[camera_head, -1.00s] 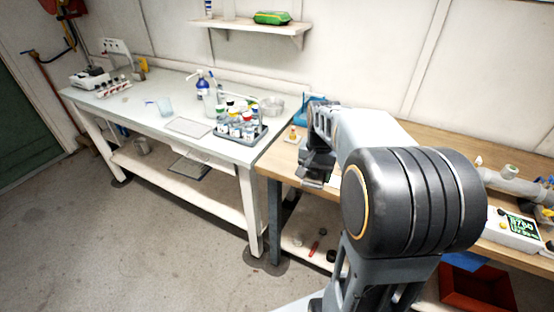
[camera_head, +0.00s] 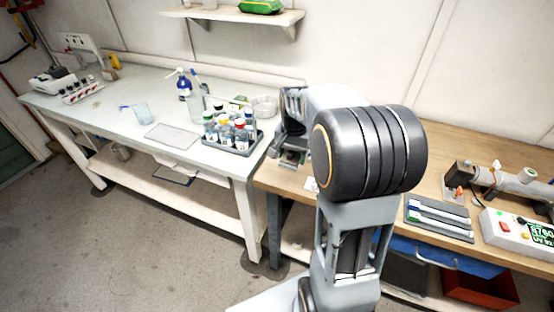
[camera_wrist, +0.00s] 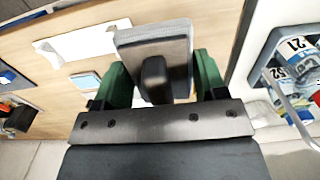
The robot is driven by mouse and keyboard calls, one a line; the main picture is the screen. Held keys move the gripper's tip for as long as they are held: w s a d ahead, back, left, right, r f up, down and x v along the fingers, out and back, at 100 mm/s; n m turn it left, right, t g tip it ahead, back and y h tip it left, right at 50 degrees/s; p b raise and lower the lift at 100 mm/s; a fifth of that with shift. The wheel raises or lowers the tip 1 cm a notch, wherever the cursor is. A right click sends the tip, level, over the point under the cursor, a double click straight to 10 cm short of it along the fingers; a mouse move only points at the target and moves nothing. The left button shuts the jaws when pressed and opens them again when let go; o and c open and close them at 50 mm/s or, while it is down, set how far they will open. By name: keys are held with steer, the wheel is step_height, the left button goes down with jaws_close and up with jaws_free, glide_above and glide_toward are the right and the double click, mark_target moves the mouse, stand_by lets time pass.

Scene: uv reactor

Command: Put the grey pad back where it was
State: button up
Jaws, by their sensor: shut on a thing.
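In the wrist view, my gripper (camera_wrist: 160,82) has its green fingers on either side of a dark block-like handle joined to the grey pad (camera_wrist: 180,32). The pad is a flat, rounded rectangle with a darker face, held out in front of the fingers. The wooden bench top shows beyond it. In the head view, my gripper (camera_head: 292,156) is over the left end of the wooden bench (camera_head: 270,180), beside the bottle rack. My arm hides much of it there, and I cannot tell the pad apart clearly.
The bottle rack (camera_head: 230,148) stands at the white table's right end, close to my gripper. A flat grey plate (camera_head: 172,136) and a beaker (camera_head: 142,113) lie left of it. A slotted dark tray (camera_head: 438,218) and a display box (camera_head: 515,232) stand on the bench at right.

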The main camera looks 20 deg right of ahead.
steer(key=w+f, duration=0.4)
steer(key=w+a+f+p, duration=0.1)
steer(key=w, duration=0.2)
steer(key=shift+f, duration=0.4)
steer(key=shift+w+f, duration=0.55)
steer(key=shift+f, duration=0.15)
steer(key=shift+w+f+p, duration=0.1)
steer(key=shift+f+p, duration=0.25)
steer(key=shift+f, duration=1.3)
steer(key=shift+f, duration=0.2)
steer(key=o, duration=0.9)
steer(key=shift+r, duration=0.1)
